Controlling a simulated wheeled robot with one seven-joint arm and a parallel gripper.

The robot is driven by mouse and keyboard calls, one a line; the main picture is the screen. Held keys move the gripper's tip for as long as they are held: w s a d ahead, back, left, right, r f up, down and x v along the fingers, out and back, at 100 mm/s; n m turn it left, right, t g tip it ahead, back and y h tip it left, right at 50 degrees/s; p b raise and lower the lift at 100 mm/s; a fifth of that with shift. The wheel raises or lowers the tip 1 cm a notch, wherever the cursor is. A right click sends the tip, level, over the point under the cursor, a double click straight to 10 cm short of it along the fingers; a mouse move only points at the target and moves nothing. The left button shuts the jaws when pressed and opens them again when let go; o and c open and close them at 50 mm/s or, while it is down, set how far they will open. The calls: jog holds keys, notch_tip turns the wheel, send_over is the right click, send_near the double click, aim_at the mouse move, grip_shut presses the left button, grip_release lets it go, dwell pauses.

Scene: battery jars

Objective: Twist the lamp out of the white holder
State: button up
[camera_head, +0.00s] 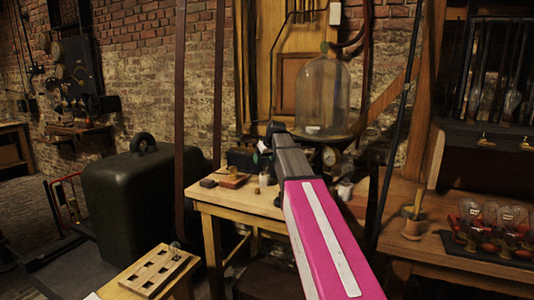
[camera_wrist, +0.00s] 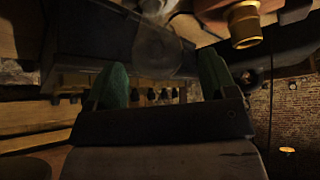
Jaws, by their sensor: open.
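My gripper (camera_head: 264,143) is at the end of my pink arm, above the wooden table. In the wrist view its two green fingertips (camera_wrist: 163,82) stand apart, with nothing seen clamped. A clear, dim glass lamp (camera_wrist: 157,48) shows ahead of the gap between them, and I cannot tell whether a finger touches it. A pale piece at the top edge, probably the white holder (camera_wrist: 158,8), adjoins the lamp. In the head view a small whitish holder (camera_head: 264,179) stands on the table below my gripper. The lamp is not clear there.
A wooden block with a brass socket (camera_head: 233,177) stands left of the holder; its brass part (camera_wrist: 244,26) shows in the wrist view. A glass bell jar (camera_head: 323,95) stands behind. Several bulbs (camera_head: 490,220) sit on a right-hand tray. A slotted wooden rack (camera_head: 155,272) is front left.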

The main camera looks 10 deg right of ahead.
jog(key=shift+w+a+f, duration=0.15)
jog(key=shift+w+f, duration=0.2)
jog(key=shift+f, duration=0.25)
jog(key=shift+c, duration=0.3)
jog(key=c, duration=1)
jog(key=shift+c, duration=0.2)
jog(key=shift+r, duration=1.35)
jog(key=shift+r, duration=2.4)
